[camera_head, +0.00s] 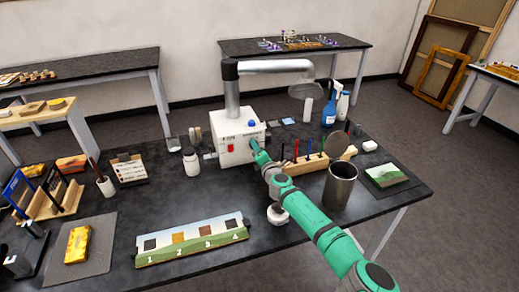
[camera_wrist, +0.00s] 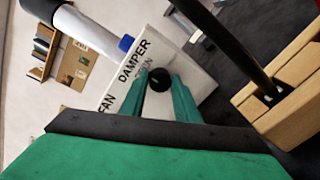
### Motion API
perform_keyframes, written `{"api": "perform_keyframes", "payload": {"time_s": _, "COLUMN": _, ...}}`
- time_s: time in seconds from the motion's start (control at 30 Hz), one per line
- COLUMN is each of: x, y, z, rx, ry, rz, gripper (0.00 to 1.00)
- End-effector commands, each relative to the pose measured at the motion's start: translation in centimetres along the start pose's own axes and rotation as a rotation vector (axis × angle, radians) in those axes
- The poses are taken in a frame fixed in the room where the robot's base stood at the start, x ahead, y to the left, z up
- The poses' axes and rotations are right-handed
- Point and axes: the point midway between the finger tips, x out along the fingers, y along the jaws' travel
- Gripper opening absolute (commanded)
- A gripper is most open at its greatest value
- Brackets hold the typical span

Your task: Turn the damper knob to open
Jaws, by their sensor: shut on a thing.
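The white fume extractor box (camera_head: 236,135) stands on the dark bench, with a red switch and a blue part on it. In the wrist view its front panel (camera_wrist: 188,48) shows the words FAN and DAMPER. The round black damper knob (camera_wrist: 159,79) sits below the DAMPER label. My gripper (camera_wrist: 160,90) has its two green fingers on either side of the knob, shut on it. In the head view my gripper (camera_head: 256,148) is at the right part of the box's front face, and it hides the knob there.
A wooden rack (camera_head: 306,165) with upright tools stands just right of my gripper. A metal can (camera_head: 341,186) and a small white-topped jar (camera_head: 278,214) are close to my arm. A white bottle (camera_head: 191,162) stands left of the box. The bench front centre holds a numbered strip (camera_head: 192,253).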

Motion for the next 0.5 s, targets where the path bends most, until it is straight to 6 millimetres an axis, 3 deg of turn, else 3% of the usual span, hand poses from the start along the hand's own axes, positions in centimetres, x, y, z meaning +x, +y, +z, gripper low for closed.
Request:
{"api": "perform_keyframes", "payload": {"time_s": 0.37, "x": -0.01, "y": -0.35, "z": 0.17, "rx": -0.004, "ry": -0.006, "rz": -0.006, "gripper": 0.06}}
{"api": "perform_keyframes", "payload": {"time_s": 0.4, "x": -0.03, "y": -0.38, "z": 0.19, "rx": -0.003, "ry": -0.006, "rz": -0.007, "gripper": 0.36}}
{"api": "perform_keyframes", "payload": {"time_s": 0.47, "x": -0.08, "y": -0.43, "z": 0.27, "rx": -0.003, "ry": -0.006, "rz": -0.007, "gripper": 0.47}}
{"api": "perform_keyframes", "payload": {"time_s": 0.5, "x": -0.11, "y": -0.45, "z": 0.35, "rx": -0.003, "ry": -0.007, "rz": -0.007, "gripper": 0.47}}
